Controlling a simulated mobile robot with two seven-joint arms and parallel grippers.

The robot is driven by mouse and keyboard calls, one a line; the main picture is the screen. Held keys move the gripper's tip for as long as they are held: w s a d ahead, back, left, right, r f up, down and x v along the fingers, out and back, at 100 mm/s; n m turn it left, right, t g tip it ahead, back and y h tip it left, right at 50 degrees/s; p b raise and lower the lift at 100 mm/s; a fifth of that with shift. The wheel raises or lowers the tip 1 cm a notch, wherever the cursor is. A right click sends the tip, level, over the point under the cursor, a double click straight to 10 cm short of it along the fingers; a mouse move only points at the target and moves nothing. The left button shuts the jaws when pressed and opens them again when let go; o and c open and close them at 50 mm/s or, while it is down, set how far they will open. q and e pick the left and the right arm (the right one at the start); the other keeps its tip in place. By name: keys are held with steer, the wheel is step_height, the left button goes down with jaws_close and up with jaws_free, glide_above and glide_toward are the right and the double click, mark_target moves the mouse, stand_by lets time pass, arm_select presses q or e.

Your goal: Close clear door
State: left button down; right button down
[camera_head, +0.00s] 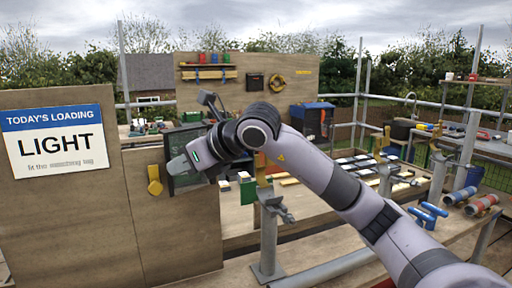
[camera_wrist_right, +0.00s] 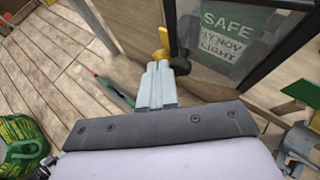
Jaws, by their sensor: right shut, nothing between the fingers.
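The clear door (camera_head: 184,140) is a dark-framed see-through panel beside the wooden board, partly hidden by my right arm in the head view. In the right wrist view its black frame (camera_wrist_right: 276,58) borders a clear pane, with a green SAFE sign (camera_wrist_right: 228,30) visible through it. A black knob (camera_wrist_right: 180,66) is at the frame's lower left corner. My right gripper (camera_head: 171,167) is shut and empty. In the wrist view its fingertips (camera_wrist_right: 158,66) are just left of the knob; I cannot tell whether they touch. How far the door stands open is unclear. My left gripper is not in view.
A yellow fitting (camera_head: 154,180) sits on the wooden board (camera_head: 90,225), left of the door. A workbench (camera_head: 245,240) with a grey clamp stand (camera_head: 270,225) is to the right. Plank flooring (camera_wrist_right: 50,60) and a green bag (camera_wrist_right: 20,140) lie below left.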

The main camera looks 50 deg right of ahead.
steer(key=shift+w+a, duration=0.2)
steer(key=shift+w, duration=0.55)
steer(key=shift+w+a, duration=0.15)
steer(key=shift+w, duration=0.6)
stand_by(0.9)
